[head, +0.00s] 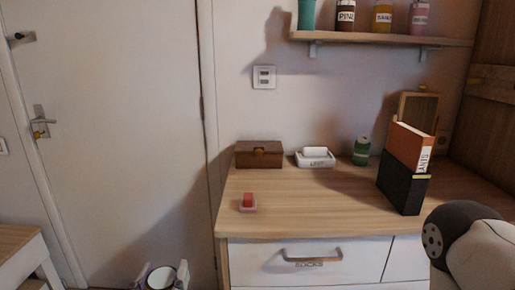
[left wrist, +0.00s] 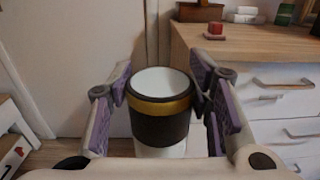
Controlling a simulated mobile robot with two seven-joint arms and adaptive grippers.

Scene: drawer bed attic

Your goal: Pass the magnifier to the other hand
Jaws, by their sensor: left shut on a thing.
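The magnifier (left wrist: 161,122) is a short dark cylinder with a gold band and a pale round top face. It stands roughly upright between the purple-padded fingers of my left gripper (left wrist: 163,92), which is shut on it. In the head view the magnifier (head: 161,278) shows only as a pale disc with a dark rim at the bottom edge. There it is low, left of the dresser and in front of the door. Its lower part is cut off. My right gripper is not in view.
A wooden-topped dresser (head: 300,215) stands to the right. On it are a red block on a small dish (head: 248,202), a brown box (head: 259,154), a white dish (head: 315,160), a green can (head: 361,151) and books (head: 402,190). A shelf (head: 380,39) holds jars above.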

